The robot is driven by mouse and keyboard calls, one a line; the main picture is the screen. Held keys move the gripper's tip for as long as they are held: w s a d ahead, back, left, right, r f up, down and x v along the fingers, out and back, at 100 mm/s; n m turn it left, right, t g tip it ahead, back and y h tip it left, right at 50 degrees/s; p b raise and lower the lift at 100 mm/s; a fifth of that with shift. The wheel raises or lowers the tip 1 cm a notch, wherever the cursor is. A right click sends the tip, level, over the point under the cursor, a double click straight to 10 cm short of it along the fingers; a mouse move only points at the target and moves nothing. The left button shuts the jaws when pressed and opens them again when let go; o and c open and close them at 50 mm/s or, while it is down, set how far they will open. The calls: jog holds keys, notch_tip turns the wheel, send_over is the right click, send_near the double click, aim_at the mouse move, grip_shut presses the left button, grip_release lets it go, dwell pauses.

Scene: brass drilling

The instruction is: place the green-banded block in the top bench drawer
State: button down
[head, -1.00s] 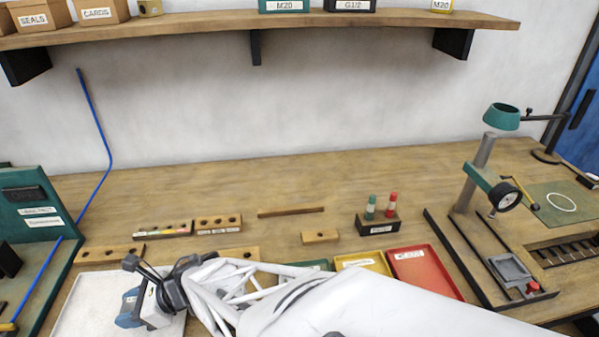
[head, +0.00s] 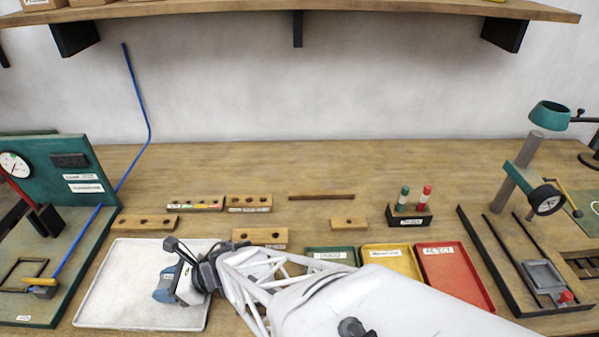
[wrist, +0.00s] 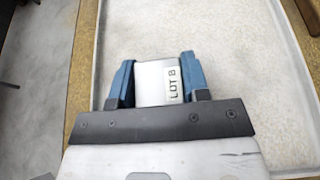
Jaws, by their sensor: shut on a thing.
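My gripper (head: 166,289) is over the white tray at the front left of the bench in the head view. No green band shows on the visible face of this block. The block lies between the fingers, with the pale tray surface beyond it; its height above the tray is hard to judge. No bench drawer shows in either view.
The white tray (head: 104,304) has a raised rim. Wooden hole blocks (head: 248,203) stand behind it. Green (head: 331,254), yellow (head: 391,272) and red (head: 455,278) trays lie to the right, partly behind my arm. A green gauge stand (head: 85,215) is at left, a press stand (head: 525,190) at right.

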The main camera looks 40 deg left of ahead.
jog(key=c, duration=0.6)
grip_release()
jog(key=shift+f, duration=0.15)
jog(key=shift+v, duration=6.1)
jog(key=shift+a, duration=0.1)
